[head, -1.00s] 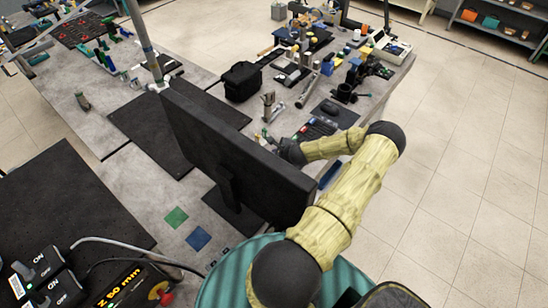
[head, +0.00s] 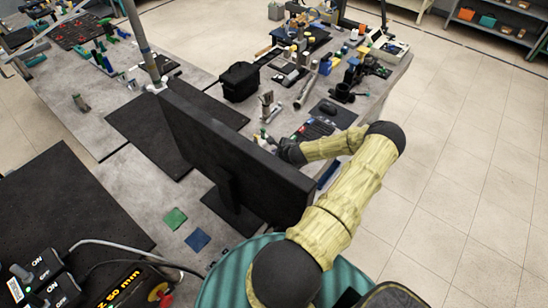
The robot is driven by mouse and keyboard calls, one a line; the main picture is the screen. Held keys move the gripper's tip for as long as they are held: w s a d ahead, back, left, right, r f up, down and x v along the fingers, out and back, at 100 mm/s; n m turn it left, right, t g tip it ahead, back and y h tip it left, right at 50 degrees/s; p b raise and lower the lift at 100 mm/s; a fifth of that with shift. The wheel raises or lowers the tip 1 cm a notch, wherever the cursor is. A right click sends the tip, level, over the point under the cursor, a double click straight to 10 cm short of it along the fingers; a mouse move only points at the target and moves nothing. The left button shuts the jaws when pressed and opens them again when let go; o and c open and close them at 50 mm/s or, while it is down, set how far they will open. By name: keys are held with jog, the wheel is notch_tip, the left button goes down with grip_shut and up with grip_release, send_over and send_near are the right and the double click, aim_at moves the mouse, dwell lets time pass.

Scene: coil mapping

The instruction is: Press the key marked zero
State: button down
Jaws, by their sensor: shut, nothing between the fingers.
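A dark keypad or keyboard with some coloured keys (head: 316,128) lies on the grey bench, just beyond the black monitor. Its markings are too small to read, so I cannot tell which key is zero. My yellow-sleeved arm reaches over the right end of the monitor. My gripper (head: 272,141) is shut and empty, low behind the monitor's top edge and left of the keypad. The monitor partly hides it, and I cannot tell whether its tips touch anything.
The black monitor (head: 235,160) stands between my body and the keypad. Several tools crowd the far bench. The floor at right is clear.

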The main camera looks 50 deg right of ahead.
jog(key=shift+w+a+f+b, duration=0.3)
jog(key=shift+a+f+b, duration=0.1)
jog(key=shift+a+f, duration=0.1)
jog(key=shift+s+r, duration=0.1)
jog(key=shift+d, duration=0.1)
jog(key=shift+f+b, duration=0.45)
dwell(0.4)
jog(key=shift+r, duration=0.1)
jog(key=shift+d+r+p, duration=0.15)
jog(key=shift+r+p, duration=0.3)
jog(key=shift+r, duration=0.3)
notch_tip(320, 180, up, 5)
jog(key=p, duration=0.3)
jog(key=shift+s, duration=0.1)
dwell(0.4)
